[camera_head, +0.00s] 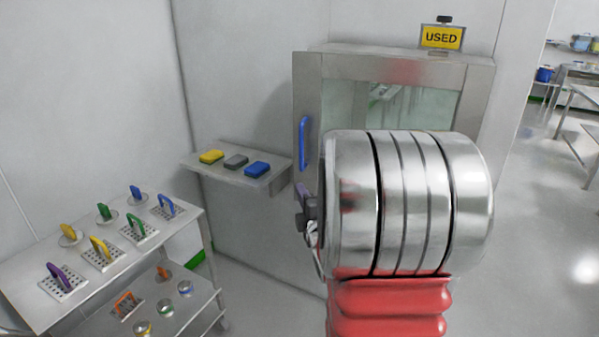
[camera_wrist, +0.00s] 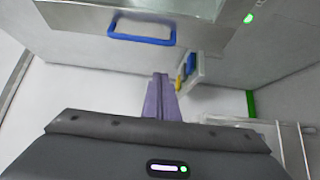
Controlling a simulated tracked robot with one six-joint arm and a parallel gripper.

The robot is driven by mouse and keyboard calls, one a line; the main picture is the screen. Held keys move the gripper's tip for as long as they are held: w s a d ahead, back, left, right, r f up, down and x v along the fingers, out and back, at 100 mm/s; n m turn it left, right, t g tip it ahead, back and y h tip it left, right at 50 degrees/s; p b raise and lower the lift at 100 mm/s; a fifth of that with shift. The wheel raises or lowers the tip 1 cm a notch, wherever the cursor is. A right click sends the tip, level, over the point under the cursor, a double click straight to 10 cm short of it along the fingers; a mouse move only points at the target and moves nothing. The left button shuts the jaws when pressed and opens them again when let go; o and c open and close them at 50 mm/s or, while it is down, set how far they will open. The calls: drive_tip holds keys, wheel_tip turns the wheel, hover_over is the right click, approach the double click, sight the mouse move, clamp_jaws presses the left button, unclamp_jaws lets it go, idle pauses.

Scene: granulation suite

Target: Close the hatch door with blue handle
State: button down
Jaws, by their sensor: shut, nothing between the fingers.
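The hatch door (camera_head: 312,92) has a steel frame and a glass window, with a vertical blue handle (camera_head: 304,143) on its left side. It looks flush or nearly flush with its housing, but my arm hides its lower right part and I cannot tell whether a small gap remains. The blue handle also shows near the top of the wrist view (camera_wrist: 140,39). My gripper (camera_wrist: 161,82) has its purple-grey fingers together, empty, pointing toward the wall below the handle and apart from it. In the head view it is mostly hidden by my arm.
A wall shelf (camera_head: 226,172) with yellow, grey and blue sponges sits left of the hatch. A steel rack (camera_head: 20,307) with several coloured-handled tools stands at lower left. A yellow "USED" sign (camera_head: 441,37) is on top of the hatch. Open floor lies at right.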

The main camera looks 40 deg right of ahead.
drive_tip(key=shift+s+d+x, duration=0.2)
drive_tip(key=shift+d+x, duration=0.25)
drive_tip(key=shift+x, duration=1.55)
drive_tip(key=shift+s+d+x, duration=0.25)
drive_tip(key=shift+d+x, duration=0.15)
drive_tip(key=shift+x, duration=1.65)
drive_tip(key=shift+s+d+x, duration=0.2)
drive_tip(key=shift+d+x, duration=0.25)
drive_tip(key=shift+x, duration=1.55)
